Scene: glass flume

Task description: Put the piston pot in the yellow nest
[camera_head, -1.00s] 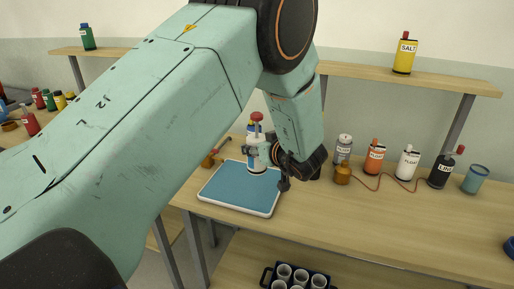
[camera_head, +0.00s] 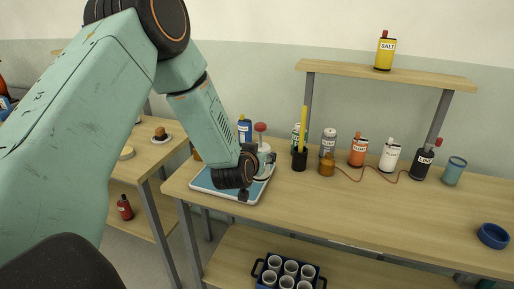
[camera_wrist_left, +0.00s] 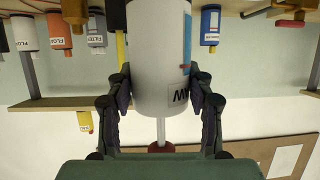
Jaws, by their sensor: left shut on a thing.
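The piston pot (camera_head: 265,150) is white with a red knob on a thin rod. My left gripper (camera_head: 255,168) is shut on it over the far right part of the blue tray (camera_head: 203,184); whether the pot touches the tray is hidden. In the left wrist view, the pot (camera_wrist_left: 158,50) sits between both fingers, its knob pointing down in that picture. A pale yellow, low round piece (camera_head: 127,154), possibly the yellow nest, lies on the left table. My right gripper is not in view.
Behind stand a black cup with a yellow stick (camera_head: 300,158), an amber jar (camera_head: 327,164) with a cord, and several labelled bottles. The front middle of the bench is clear. A rack of white cups (camera_head: 290,270) is below.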

